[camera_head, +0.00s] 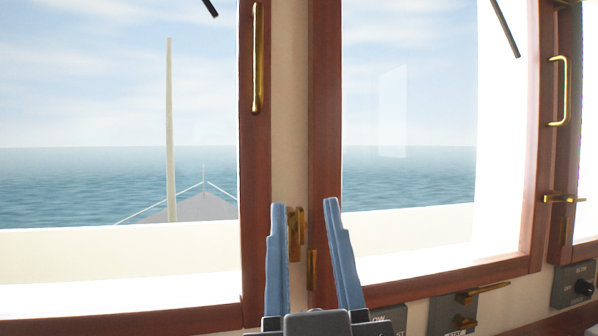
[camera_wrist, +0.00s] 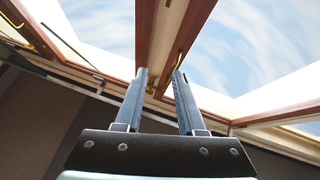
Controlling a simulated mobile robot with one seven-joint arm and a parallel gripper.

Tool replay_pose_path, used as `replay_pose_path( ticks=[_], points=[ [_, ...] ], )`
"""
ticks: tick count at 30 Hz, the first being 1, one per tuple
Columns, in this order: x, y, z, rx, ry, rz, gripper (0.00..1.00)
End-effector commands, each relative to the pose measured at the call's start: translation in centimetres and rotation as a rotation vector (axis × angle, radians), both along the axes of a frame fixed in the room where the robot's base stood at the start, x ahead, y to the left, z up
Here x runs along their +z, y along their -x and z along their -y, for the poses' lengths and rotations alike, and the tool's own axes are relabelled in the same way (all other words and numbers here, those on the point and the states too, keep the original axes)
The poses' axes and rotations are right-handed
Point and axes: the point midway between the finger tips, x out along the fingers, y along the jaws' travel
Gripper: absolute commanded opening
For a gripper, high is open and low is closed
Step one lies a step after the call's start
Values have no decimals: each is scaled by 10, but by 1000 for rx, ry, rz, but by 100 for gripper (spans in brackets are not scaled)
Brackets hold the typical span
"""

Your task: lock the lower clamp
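A small brass clamp (camera_head: 295,228) sits low on the pale post between two wooden window frames in the head view. Below and right of it is a brass plate (camera_head: 311,270) on the edge of the right-hand frame. My gripper (camera_head: 304,205) is open, its two blue fingers pointing up at the post. In the picture the clamp shows between the fingers, close to the left one; I cannot tell whether they touch. In the wrist view my gripper (camera_wrist: 159,72) is also open and empty. A small brass part (camera_wrist: 178,61) shows near the right finger's tip there.
A long brass handle (camera_head: 258,60) is on the left window frame. Another handle (camera_head: 560,90) and a brass clamp (camera_head: 563,198) are at the right. Control panels, including a dark knob (camera_head: 583,287), line the sill below the windows.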

Motion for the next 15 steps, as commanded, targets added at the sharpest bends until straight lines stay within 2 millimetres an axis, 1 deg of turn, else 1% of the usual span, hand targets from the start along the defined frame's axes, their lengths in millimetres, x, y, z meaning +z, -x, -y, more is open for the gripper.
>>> replay_pose_path(
  ticks=[1, 6, 9, 15],
  points=[
    [14, -9, 5, -3, 15, -53, 39],
    [4, -29, 14, 12, 61, -206, 39],
    [-1, -36, 20, 28, 77, -289, 39],
    [-10, -38, 29, 74, 85, -433, 39]
  ],
)
